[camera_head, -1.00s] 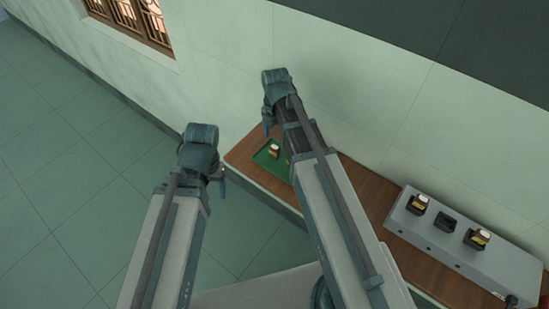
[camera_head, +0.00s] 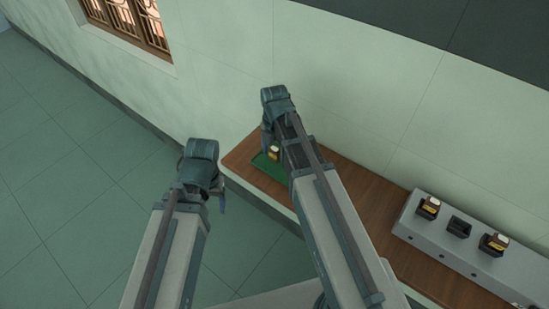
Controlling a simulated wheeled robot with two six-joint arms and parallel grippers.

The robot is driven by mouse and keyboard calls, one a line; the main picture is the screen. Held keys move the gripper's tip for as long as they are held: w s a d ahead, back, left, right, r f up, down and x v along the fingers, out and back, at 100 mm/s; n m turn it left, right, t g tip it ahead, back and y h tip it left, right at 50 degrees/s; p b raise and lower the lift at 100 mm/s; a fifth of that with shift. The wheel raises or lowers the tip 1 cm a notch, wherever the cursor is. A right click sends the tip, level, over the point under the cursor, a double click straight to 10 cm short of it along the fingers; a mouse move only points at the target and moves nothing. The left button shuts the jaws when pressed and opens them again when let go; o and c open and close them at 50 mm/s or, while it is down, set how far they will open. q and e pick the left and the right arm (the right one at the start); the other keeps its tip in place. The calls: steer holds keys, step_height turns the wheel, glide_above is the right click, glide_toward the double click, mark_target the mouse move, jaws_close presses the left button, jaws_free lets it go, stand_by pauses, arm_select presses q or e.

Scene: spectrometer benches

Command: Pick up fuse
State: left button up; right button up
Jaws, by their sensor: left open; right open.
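A fuse (camera_head: 273,154), small with a white top and a dark and yellowish body, stands on a green tray (camera_head: 270,169) on the wooden bench. My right gripper (camera_head: 266,140) is open just beside and above the fuse, at its left. My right arm covers the right part of the tray. I cannot tell whether a fingertip touches the fuse. My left gripper (camera_head: 222,197) is open and empty, off the bench's left end over the floor.
A grey box (camera_head: 470,258) on the bench at the right has two similar fuses in sockets, a left one (camera_head: 428,207) and a right one (camera_head: 493,244), with an empty black socket (camera_head: 459,227) between them. The wall runs close behind the bench (camera_head: 367,205).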

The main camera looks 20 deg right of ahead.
steer(key=shift+r, duration=0.1)
jaws_close()
stand_by(0.4)
